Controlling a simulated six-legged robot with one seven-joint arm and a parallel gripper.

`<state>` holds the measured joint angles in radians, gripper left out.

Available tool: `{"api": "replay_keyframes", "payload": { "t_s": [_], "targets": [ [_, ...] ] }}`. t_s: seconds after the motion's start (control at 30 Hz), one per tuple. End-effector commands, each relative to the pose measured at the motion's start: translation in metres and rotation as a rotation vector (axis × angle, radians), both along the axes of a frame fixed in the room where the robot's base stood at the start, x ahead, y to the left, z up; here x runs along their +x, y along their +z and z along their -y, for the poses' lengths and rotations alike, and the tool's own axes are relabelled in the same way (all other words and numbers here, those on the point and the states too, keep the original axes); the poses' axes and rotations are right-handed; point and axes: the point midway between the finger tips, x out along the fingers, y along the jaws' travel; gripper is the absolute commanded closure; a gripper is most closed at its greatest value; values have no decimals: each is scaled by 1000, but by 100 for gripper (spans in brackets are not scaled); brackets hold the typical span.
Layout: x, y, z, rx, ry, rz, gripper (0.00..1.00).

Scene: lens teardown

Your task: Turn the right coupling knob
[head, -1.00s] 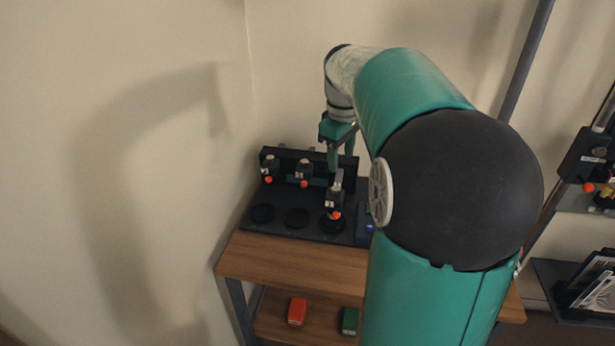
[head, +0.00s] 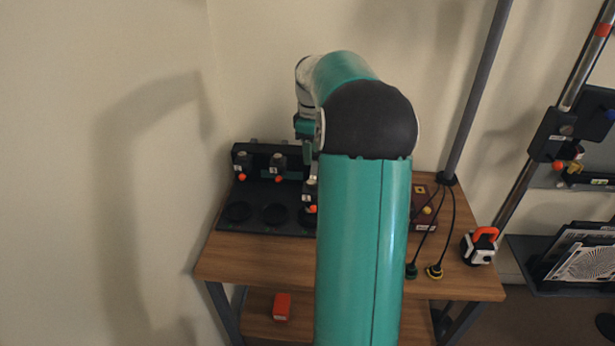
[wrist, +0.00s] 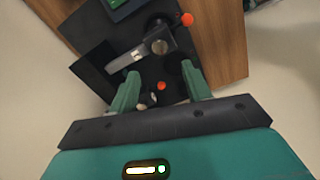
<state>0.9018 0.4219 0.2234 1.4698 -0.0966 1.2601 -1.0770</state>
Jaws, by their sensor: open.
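Three dark couplings with orange balls stand on a black panel on the wooden table. In the head view the left coupling (head: 242,166) and middle coupling (head: 279,166) are at the back, and the right coupling (head: 309,196) sits further forward, partly hidden by my arm. In the wrist view a coupling with a pale bar and a round grey knob (wrist: 159,46) lies beyond my fingertips; it appears to be the right one. My gripper (wrist: 160,84) is open, with another orange ball visible between its fingers. I see no contact with the knob. My arm hides most of my gripper in the head view.
The black panel (head: 257,224) has round recesses in front. A grey pole (head: 474,100) rises behind. A wall is close on the left.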

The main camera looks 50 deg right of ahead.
Motion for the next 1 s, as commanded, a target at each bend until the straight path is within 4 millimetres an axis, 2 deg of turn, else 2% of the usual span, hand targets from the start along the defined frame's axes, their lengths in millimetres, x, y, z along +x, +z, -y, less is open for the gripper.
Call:
{"api": "replay_keyframes", "payload": {
  "t_s": [0.03, 0.3, 0.5, 0.87, 1.0],
  "targets": [
    [0, -12, 0, 3, 0, -3, 51],
    [3, -66, -1, 3, 2, -3, 51],
    [6, -92, -2, 3, 3, -1, 51],
    [7, -99, -2, 1, 4, 1, 51],
    [7, -99, -2, 1, 4, 1, 75]
  ]
}}
